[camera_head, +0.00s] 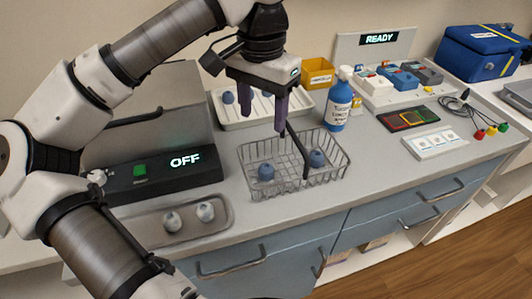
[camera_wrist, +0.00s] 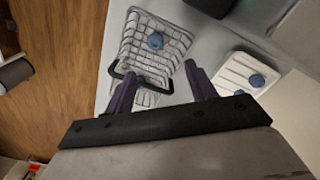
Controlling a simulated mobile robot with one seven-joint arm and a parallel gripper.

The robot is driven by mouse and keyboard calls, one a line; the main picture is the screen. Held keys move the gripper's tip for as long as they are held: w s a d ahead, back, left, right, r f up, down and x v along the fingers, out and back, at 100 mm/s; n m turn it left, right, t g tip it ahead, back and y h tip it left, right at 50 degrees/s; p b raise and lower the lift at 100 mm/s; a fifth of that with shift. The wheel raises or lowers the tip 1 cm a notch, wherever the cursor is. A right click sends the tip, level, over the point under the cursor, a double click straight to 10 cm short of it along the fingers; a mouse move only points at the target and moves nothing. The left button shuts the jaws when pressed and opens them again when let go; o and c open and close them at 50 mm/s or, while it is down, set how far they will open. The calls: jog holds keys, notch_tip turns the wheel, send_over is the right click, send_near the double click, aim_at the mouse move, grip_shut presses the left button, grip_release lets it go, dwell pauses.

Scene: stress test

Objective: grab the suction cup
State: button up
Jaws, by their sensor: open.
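Small round blue bulb-like pieces, which may be the suction cups, sit in a wire basket (camera_head: 341,172): one on the left (camera_head: 266,172) and one on the right (camera_head: 316,158). My gripper (camera_head: 267,128) is open and empty, fingers pointing down above the basket's back part, apart from both pieces. In the wrist view, one blue piece (camera_wrist: 155,41) shows in the basket (camera_wrist: 130,48) beyond my purple fingertips (camera_wrist: 163,77). A dark bar, perhaps the basket's handle (camera_head: 297,150), slants across the basket close to my fingers. The second basket piece cannot be made out in the wrist view.
A white tray (camera_head: 217,119) behind the basket holds similar blue pieces. A grey tray (camera_head: 150,233) at front left holds two pale ones (camera_head: 172,221). A blue bottle (camera_head: 338,108) stands behind right. A box reading OFF (camera_head: 160,175) stands left. Bare counter lies right of the basket.

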send_over(266, 167)
jog(key=f, duration=0.8)
jog(key=shift+w+a+f, duration=0.1)
jog(key=shift+w+a, duration=0.15)
jog(key=shift+a, duration=0.05)
jog(key=shift+s+d+f+p, duration=0.15)
jog(key=shift+f+p, duration=0.25)
jog(key=shift+f, duration=0.95)
jog(key=shift+s+d+f+p, duration=0.1)
jog(key=shift+f+p, duration=0.3)
jog(key=shift+f, duration=0.9)
jog(key=c, duration=1.1)
jog(key=shift+o, duration=0.2)
